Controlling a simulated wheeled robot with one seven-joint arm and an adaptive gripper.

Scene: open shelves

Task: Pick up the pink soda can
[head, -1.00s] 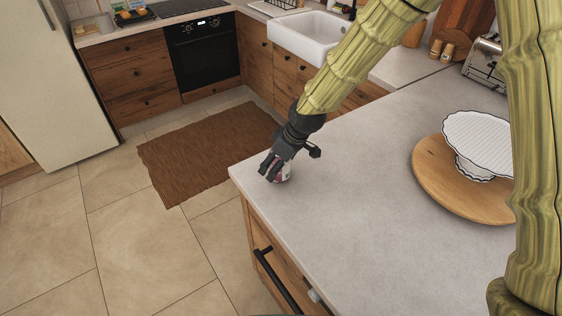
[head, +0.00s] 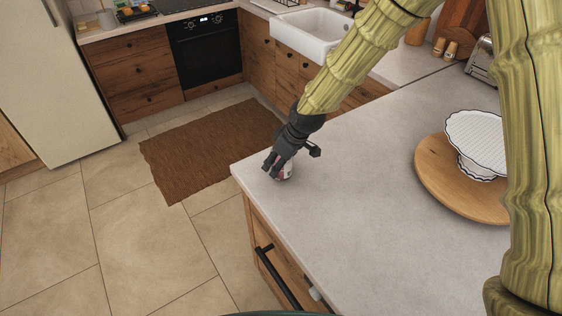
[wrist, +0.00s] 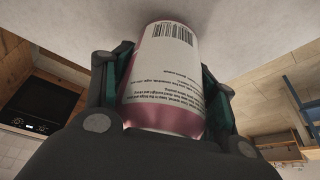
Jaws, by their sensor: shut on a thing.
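The pink soda can (wrist: 165,75) fills the middle of the wrist view, with a white label, a barcode and a pink band. In the head view only a small part of the can (head: 286,174) shows, at or just above the countertop; the fingers hide the rest. I cannot tell whether the can touches the counter.
The grey countertop (head: 360,200) is clear around the gripper. A scalloped white cake stand (head: 478,135) stands on a round wooden board (head: 437,180) to the right. A toaster (head: 481,62) is at the back right. The counter's left edge is close to the gripper.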

